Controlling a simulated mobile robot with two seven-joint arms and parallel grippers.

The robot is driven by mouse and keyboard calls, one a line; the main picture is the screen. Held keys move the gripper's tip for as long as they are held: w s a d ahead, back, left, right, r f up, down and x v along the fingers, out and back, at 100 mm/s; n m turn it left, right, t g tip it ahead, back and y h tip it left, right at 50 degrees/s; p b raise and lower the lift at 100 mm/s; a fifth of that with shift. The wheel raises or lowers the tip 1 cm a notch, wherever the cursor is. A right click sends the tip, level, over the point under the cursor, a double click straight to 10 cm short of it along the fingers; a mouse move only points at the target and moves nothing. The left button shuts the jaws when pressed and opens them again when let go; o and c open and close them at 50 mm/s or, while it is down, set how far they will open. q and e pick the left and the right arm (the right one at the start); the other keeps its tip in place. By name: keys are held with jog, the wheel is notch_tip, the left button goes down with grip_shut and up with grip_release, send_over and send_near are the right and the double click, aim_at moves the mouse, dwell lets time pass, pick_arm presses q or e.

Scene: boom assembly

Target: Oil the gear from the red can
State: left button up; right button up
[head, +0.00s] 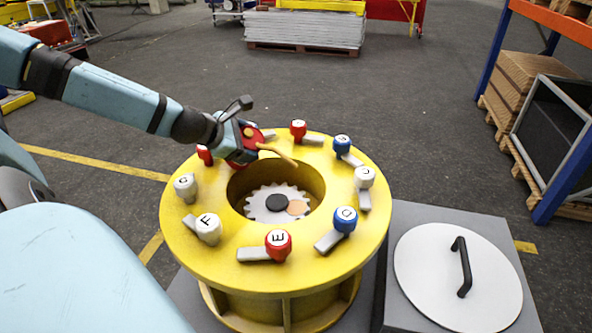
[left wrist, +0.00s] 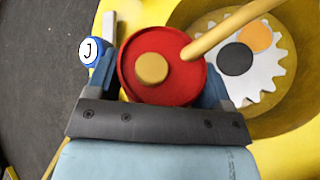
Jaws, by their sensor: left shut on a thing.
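A red oil can (left wrist: 133,72) with a tan cap and a long tan spout is held in my left gripper (head: 240,140). In the head view the red can (head: 250,133) is mostly hidden by the gripper, and its spout points right over the opening of the yellow ring housing (head: 180,240). The white gear (head: 262,213) lies inside the opening, with a dark round hub and an orange-tan disc on it. The gear also shows in the left wrist view (left wrist: 268,72), with the spout above its far side. My right gripper is not in view.
Several red, white and blue lettered knobs with grey levers, such as the red E knob (head: 278,243), stand around the yellow rim. A round white lid (head: 425,270) with a black handle lies on a grey block (head: 415,215) at right.

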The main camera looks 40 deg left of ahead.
pick_arm(q)
jog(key=shift+s+f, duration=0.3)
jog(key=shift+f, duration=0.25)
jog(key=shift+c, duration=0.4)
